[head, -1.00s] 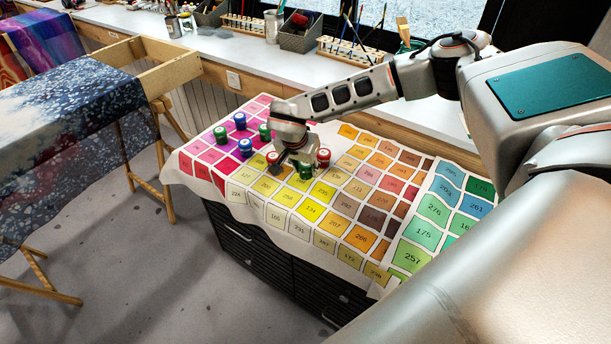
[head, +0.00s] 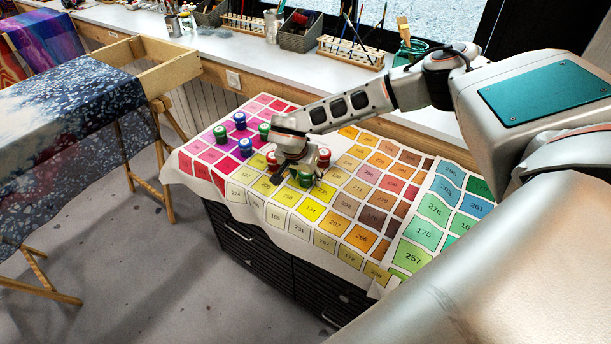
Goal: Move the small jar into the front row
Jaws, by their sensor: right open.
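Several small jars with coloured lids stand on the colour-chart cloth (head: 330,238). A green-lidded jar (head: 305,180) is nearest the viewer, by the yellow squares. A red-lidded jar (head: 272,160) is left of my right gripper (head: 299,177), and another red one (head: 324,156) is behind it on the right. Two blue-lidded jars (head: 246,147) (head: 239,120) and two green-lidded ones (head: 220,134) (head: 264,130) stand farther left on the pink squares. My right gripper points down, open, with its fingers low around or beside the nearest green jar; contact cannot be told. I cannot tell which jar is smallest.
The cloth lies over a dark drawer cabinet (head: 262,248), its front edge hanging down. A long counter (head: 300,70) with brush racks and cans runs behind. A wooden frame with blue fabric (head: 70,130) stands left. The cloth's yellow and orange squares at front are clear.

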